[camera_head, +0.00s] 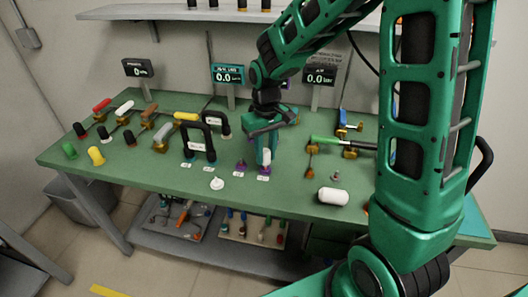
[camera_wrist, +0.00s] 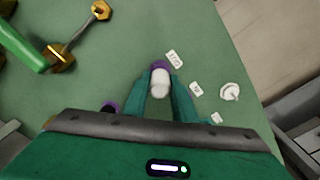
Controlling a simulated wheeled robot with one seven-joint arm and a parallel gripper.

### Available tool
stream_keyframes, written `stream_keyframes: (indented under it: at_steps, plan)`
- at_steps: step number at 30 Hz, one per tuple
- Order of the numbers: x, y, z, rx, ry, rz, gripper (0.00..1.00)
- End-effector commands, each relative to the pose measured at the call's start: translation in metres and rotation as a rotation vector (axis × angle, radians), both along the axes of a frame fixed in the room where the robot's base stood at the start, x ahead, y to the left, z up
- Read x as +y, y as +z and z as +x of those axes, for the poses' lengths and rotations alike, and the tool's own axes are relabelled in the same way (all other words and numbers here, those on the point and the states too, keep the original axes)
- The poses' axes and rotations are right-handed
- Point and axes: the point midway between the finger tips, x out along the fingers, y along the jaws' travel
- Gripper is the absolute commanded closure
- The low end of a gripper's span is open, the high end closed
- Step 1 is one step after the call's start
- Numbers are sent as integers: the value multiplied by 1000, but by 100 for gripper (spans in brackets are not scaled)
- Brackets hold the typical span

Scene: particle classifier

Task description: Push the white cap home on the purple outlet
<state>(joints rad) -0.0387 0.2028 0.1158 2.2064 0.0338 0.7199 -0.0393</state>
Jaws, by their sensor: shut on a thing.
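My gripper (camera_head: 267,158) points down over the front middle of the green bench. It is shut on the white cap (camera_head: 267,155), which shows between the two green fingers. The purple outlet (camera_head: 264,170) stands right below the cap. In the wrist view, the white cap (camera_wrist: 160,84) sits between my fingertips (camera_wrist: 160,90), and the purple outlet (camera_wrist: 159,65) shows just beyond it. The cap is over or on the outlet; I cannot tell how far down it sits. A second purple fitting (camera_head: 241,166) stands to the left, partly hidden by my gripper in the wrist view.
Small white labels (camera_head: 263,178) lie in front of the outlets. A loose white disc-shaped part (camera_head: 217,183) lies near the front edge, and a white cylinder (camera_head: 333,196) lies to the right. Black-handled frames (camera_head: 197,147) stand left. A green-handled brass valve (camera_head: 330,142) lies right.

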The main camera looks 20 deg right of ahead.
Motion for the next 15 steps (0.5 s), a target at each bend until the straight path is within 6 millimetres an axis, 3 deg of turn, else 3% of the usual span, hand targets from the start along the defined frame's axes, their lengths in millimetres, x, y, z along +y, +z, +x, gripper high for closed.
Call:
stream_keyframes:
  at_steps: [15]
  plan:
    - [0,-12,0,2,0,0,97]
